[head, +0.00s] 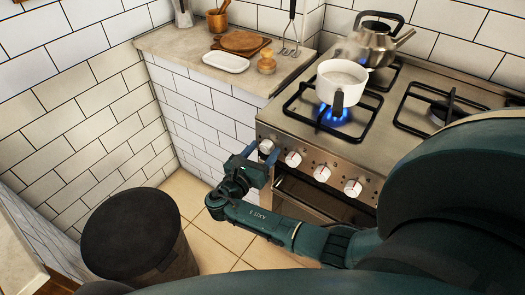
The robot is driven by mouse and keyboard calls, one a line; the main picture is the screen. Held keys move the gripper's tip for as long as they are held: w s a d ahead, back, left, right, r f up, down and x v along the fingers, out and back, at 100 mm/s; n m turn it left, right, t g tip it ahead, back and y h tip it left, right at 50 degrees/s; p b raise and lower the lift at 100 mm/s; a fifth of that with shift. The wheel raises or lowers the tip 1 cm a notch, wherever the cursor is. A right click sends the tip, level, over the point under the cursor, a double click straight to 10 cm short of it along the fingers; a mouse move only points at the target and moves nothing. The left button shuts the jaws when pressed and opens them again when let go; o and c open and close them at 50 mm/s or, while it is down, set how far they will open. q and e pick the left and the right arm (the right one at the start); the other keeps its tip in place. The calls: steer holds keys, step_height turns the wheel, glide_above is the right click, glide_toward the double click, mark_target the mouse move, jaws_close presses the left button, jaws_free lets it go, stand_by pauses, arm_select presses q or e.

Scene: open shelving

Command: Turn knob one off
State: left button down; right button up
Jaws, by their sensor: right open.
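The stove (400,105) has a row of several white knobs along its steel front. The leftmost knob (266,146) is at the left end of the panel, partly behind the fingers of my right gripper (263,156). That gripper is open, with its fingers close around or just in front of this knob; I cannot tell whether they touch it. The second knob (293,159) and third knob (321,173) are just to its right. A blue flame (334,114) burns on the front left burner under a white pot (341,82). My left gripper is not in view.
A kettle (374,44) stands on the back left burner. The counter (185,46) left of the stove holds a white tray (226,61), wooden boards and a jar. A dark bin (138,235) stands on the floor at lower left. The fourth knob (353,188) is near my right arm.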

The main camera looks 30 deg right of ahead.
steer(key=c, duration=1)
